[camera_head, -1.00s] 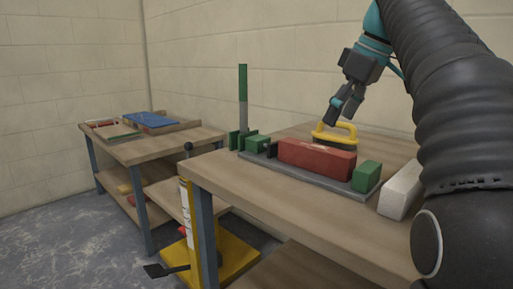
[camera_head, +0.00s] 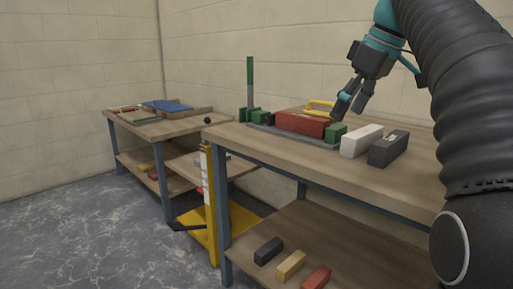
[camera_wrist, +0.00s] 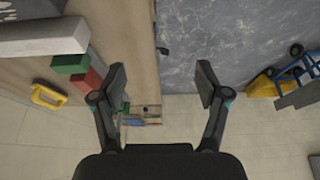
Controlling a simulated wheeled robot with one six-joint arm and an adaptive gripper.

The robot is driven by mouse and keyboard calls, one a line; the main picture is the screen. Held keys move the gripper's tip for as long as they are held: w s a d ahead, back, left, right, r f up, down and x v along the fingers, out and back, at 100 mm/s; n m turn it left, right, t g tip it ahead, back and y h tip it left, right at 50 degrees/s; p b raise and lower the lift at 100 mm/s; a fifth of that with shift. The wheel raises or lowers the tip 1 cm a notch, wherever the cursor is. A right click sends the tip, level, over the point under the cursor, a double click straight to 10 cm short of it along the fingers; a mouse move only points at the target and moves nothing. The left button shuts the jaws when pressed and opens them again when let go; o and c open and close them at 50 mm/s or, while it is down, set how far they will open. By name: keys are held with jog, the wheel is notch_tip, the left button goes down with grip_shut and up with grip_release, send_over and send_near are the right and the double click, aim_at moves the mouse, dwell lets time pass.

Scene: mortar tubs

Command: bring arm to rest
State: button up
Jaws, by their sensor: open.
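My gripper (camera_head: 348,103) is open and empty in the head view, above the workbench and in front of the back wall. In the wrist view my gripper (camera_wrist: 162,80) shows two spread fingers with nothing between them. The red brick (camera_head: 302,123) lies on a grey base between green blocks (camera_head: 336,132) on the bench, apart from the fingers. A yellow-handled tool (camera_head: 320,107) sits behind the red brick; its handle also shows in the wrist view (camera_wrist: 48,95).
A white brick (camera_head: 361,140) and a dark grey brick (camera_head: 388,149) lie on the bench (camera_head: 290,155) right of the fixture. A green post (camera_head: 250,75) stands at its left end. Several bricks lie on the lower shelf. A yellow stand (camera_head: 213,225) and second table (camera_head: 150,128) are left.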

jog(key=s+a+f+m+t+h+p, duration=0.1)
jog(key=s+f+m, duration=0.3)
jog(key=s+f, duration=0.6)
jog(key=s+a+f+m+t+h+p, duration=0.1)
jog(key=s+f+m, duration=0.3)
jog(key=s+f, duration=0.7)
notch_tip(320, 180, down, 8)
jog(key=shift+s+a+r+m+h+p, duration=0.1)
jog(key=shift+s+a+m+h+p, duration=0.1)
jog(key=shift+a+m+h+p, duration=0.35)
jog(key=shift+d, duration=0.2)
